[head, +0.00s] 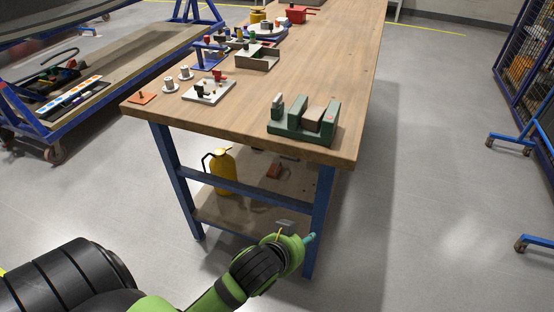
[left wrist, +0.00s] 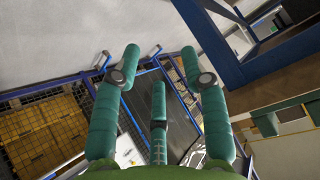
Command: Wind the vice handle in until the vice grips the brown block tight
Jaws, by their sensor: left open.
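The green vice (head: 290,131) stands at the near right corner of the wooden table. The brown block (head: 313,115) sits between its upright jaws; I cannot tell whether both jaws touch it. A small grey-green upright part (head: 277,103) shows at the vice's left end; whether it is the handle is unclear. My left gripper (head: 303,238) is below and in front of the table edge, well apart from the vice. In the left wrist view the left gripper (left wrist: 160,67) has its teal fingers spread, with nothing between them. My right gripper is not in view.
The wooden table (head: 322,60) has a blue leg (head: 320,215) near my left gripper. A yellow can (head: 222,172) stands on the lower shelf.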

